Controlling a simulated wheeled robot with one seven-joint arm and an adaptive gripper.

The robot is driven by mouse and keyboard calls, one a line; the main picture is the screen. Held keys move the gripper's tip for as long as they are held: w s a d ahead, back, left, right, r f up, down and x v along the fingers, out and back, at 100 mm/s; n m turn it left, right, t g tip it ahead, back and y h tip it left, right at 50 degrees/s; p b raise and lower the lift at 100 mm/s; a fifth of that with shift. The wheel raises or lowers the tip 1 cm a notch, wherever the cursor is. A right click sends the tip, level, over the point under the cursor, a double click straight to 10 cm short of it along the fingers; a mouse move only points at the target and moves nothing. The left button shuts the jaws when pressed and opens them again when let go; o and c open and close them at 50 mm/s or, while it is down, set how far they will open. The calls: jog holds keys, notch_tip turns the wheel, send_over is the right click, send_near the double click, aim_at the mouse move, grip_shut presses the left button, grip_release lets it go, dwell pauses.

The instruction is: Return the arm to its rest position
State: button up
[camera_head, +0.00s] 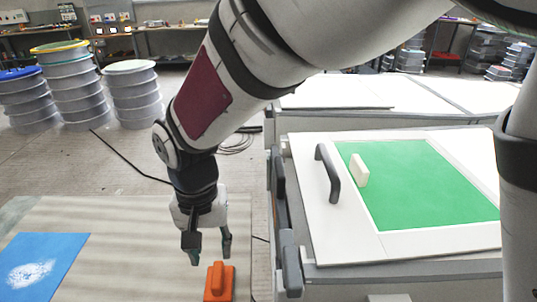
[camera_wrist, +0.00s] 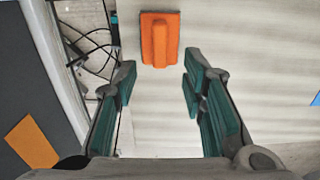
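My gripper (camera_head: 211,256) hangs pointing down from my arm above the left table, near its right edge. In the wrist view my gripper (camera_wrist: 158,85) is open, its two teal-padded fingers spread wide with nothing between them. An orange block with a raised handle (camera_head: 219,282) lies on the table just below and beside the fingers in the head view. In the wrist view the orange block (camera_wrist: 160,38) lies beyond the fingertips, apart from them.
A pale table (camera_head: 120,240) holds a blue sheet (camera_head: 60,250) with a white patch. At right stands a white mould (camera_head: 330,235) with a green panel (camera_head: 425,190), dark handle (camera_head: 327,172) and cream block (camera_head: 359,169). Stacked drums (camera_head: 135,95) stand behind. Cables lie on the floor.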

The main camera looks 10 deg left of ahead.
jog(key=shift+r, duration=1)
